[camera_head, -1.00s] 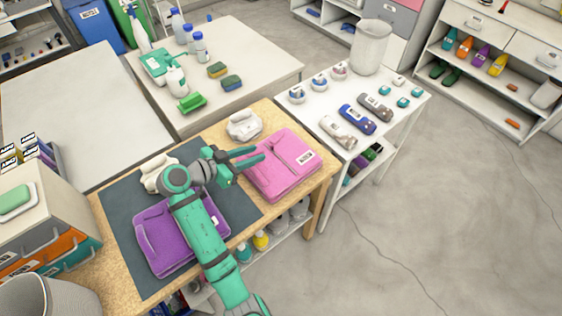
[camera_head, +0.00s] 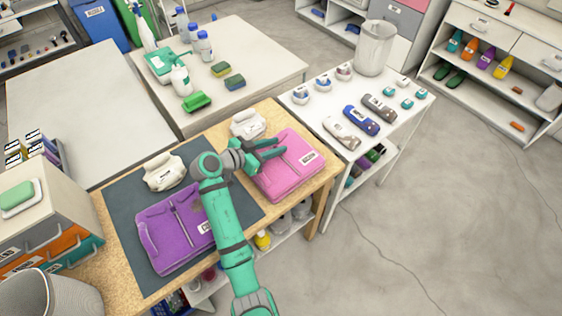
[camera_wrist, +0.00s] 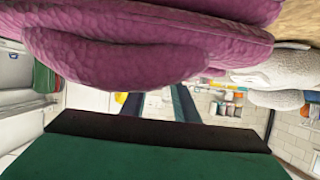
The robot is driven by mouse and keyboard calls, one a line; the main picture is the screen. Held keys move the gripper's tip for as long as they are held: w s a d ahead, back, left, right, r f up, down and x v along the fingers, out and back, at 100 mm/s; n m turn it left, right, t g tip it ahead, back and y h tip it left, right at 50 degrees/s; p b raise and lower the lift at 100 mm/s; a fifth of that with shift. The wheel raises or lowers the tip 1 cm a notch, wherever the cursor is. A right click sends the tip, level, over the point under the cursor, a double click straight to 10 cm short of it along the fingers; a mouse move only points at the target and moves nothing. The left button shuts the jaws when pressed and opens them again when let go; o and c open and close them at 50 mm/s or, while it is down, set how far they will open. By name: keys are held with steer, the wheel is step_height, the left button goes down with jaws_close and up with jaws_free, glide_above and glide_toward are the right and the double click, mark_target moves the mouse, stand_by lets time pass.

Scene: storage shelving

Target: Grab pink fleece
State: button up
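The pink fleece (camera_head: 290,165) lies folded, with a white label, on the right end of the wooden table. In the wrist view the fleece (camera_wrist: 120,60) fills the upper part, very close to the camera. My gripper (camera_head: 281,149) is over the fleece's left and upper-left part in the head view and covers some of it. Its two fingers are apart, with nothing visible between them; they also show apart in the wrist view (camera_wrist: 160,105). I cannot tell whether the fingers touch the fleece.
A purple fleece (camera_head: 172,232) lies on a dark mat (camera_head: 124,204) to the left. White folded items (camera_head: 248,124) lie behind. A white table (camera_head: 330,95) with several cases adjoins on the right. Open floor (camera_head: 450,220) lies farther right.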

jaws_close()
stand_by(1.3)
